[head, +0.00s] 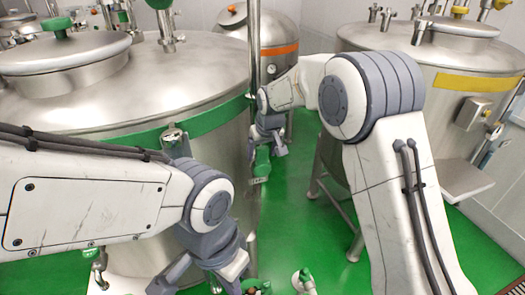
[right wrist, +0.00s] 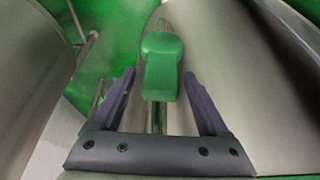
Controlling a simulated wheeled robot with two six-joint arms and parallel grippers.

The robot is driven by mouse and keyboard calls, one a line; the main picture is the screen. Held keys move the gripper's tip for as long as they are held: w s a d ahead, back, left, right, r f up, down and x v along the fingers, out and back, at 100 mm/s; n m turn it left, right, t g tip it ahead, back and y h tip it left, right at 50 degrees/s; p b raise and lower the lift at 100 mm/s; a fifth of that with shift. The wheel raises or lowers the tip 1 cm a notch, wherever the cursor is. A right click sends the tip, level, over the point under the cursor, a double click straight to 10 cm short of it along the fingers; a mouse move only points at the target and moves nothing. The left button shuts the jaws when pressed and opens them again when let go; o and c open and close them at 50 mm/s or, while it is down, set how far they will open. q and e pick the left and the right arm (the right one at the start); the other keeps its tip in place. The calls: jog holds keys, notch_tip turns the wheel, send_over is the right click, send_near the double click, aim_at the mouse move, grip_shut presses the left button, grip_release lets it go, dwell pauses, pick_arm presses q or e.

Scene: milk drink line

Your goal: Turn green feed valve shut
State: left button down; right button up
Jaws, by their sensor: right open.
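The green valve handle (head: 262,163) is on the side of the big tank with the green band, just below my right gripper (head: 267,148) in the head view. In the right wrist view the green handle (right wrist: 161,65) lies between the two fingertips of my right gripper (right wrist: 158,74). The fingers are spread, with a gap on each side of the handle. A metal stem shows below the handle. My left gripper (head: 205,277) is low at the front, partly cut off by the lower edge, and its jaw opening is unclear.
The green-banded tank (head: 190,75) fills the left. A yellow-marked tank (head: 450,60) stands at the right, and a smaller orange-banded tank (head: 275,48) at the back. A vertical pipe (head: 253,45) runs close to my right gripper. Green-topped fittings (head: 303,277) stand low in front.

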grip_shut()
jog(key=shift+r, duration=0.1)
dwell(1.2)
